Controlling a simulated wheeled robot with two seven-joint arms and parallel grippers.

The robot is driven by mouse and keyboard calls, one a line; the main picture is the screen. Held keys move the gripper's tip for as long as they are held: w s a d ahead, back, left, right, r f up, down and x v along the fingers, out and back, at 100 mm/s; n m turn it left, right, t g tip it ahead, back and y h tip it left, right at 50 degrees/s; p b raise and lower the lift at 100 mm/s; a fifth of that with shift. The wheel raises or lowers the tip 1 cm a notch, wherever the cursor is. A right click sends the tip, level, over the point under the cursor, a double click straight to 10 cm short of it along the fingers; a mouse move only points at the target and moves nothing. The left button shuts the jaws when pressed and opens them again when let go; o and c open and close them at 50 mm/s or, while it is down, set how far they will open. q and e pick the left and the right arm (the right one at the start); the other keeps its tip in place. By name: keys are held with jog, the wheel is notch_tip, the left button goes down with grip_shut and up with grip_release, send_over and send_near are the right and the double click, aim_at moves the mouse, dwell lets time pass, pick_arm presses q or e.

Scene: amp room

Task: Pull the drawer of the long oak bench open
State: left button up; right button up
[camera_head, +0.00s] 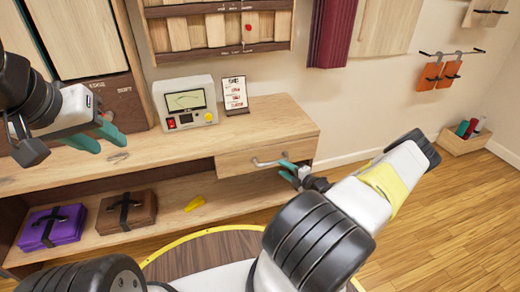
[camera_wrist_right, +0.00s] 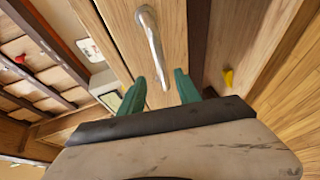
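The long oak bench (camera_head: 150,158) runs along the wall. Its drawer (camera_head: 235,164) sits under the right end of the top and looks closed. The drawer has a silver bar handle (camera_head: 268,162), also seen in the right wrist view (camera_wrist_right: 152,45). My right gripper (camera_head: 290,170) is at the right end of the handle. In the right wrist view its teal fingers (camera_wrist_right: 159,88) are spread, with the handle's near end between them and gaps on both sides. My left gripper (camera_head: 98,138) is open and empty above the bench top at left.
A meter (camera_head: 185,103) and a small sign card (camera_head: 234,94) stand on the bench top. A purple case (camera_head: 52,228), a brown case (camera_head: 126,210) and a yellow object (camera_head: 194,204) lie on the lower shelf. Wood floor is clear at right, before a small wooden box (camera_head: 462,142).

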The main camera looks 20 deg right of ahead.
aim_at(273, 162)
jog(key=x, duration=0.7)
jog(key=shift+w+f, duration=0.25)
jog(key=shift+w, duration=0.05)
grip_shut()
dwell(1.2)
